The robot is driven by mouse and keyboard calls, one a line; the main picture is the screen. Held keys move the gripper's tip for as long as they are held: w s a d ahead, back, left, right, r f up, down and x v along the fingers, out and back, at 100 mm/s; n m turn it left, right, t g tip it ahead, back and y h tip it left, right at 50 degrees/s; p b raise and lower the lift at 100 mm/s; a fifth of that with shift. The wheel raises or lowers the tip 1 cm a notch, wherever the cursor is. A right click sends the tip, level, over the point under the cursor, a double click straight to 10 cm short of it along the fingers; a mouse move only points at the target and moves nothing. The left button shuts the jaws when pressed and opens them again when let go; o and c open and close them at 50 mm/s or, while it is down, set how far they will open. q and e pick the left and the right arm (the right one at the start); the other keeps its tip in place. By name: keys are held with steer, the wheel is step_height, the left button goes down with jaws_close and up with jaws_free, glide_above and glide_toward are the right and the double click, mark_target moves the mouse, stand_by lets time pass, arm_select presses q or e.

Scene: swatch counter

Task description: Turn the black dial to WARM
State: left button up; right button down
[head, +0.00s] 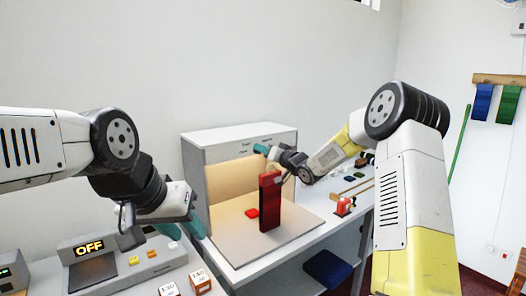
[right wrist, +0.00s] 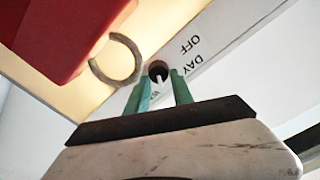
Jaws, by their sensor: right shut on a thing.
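The black dial (head: 158,72) is not clear in the head view.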

steer(key=shift+f, duration=0.15)
steer(key=c, duration=1.1)
jaws_free()
steer(key=v, duration=0.8)
